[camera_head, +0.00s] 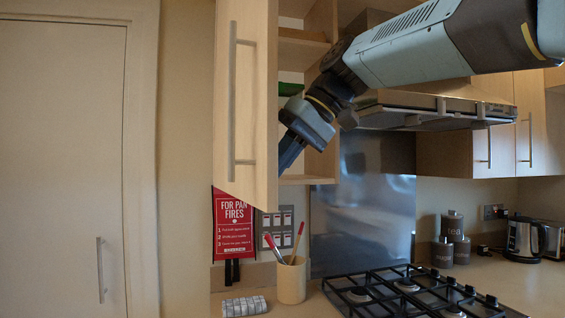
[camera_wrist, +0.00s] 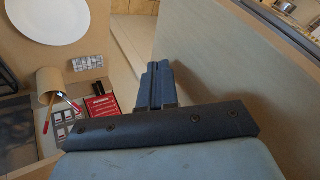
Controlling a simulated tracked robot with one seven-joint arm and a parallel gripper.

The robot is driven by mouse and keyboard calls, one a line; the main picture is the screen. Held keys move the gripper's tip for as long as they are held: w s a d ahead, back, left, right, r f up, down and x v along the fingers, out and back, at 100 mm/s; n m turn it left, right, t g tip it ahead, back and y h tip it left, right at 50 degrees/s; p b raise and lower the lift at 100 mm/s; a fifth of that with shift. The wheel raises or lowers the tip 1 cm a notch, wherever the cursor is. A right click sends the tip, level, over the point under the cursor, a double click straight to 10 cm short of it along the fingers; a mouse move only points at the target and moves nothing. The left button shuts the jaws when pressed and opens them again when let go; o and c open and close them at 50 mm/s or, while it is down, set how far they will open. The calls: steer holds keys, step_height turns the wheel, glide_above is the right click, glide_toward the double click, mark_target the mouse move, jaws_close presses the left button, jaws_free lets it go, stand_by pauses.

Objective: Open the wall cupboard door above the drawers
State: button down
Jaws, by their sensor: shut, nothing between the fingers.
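The wall cupboard door (camera_head: 245,110) stands swung open at the left of the cupboard. Its long vertical bar handle (camera_head: 232,100) is on the outer face. The open cupboard (camera_head: 300,52) shows shelves and a green item inside. My gripper (camera_head: 287,158) is on the inner side of the door, at its lower part, with the fingertips partly hidden behind the door edge. In the wrist view the fingers (camera_wrist: 156,75) are together and empty, beside a large pale panel (camera_wrist: 235,65) that looks like the door's inner face. I cannot tell whether they touch it.
Below stand a utensil pot (camera_head: 291,281), a grey striped block (camera_head: 244,306) and a gas hob (camera_head: 400,290). A red pan-fire sign (camera_head: 233,225) hangs on the wall. A tall closed door (camera_head: 60,170) is at far left.

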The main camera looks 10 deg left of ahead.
steer(key=shift+w, duration=0.1)
stand_by(0.3)
steer(key=d+f+v, duration=0.1)
steer(key=d+v, duration=0.1)
steer(key=v, duration=1)
steer(key=shift+w+f, duration=0.35)
steer(key=shift+f, duration=0.05)
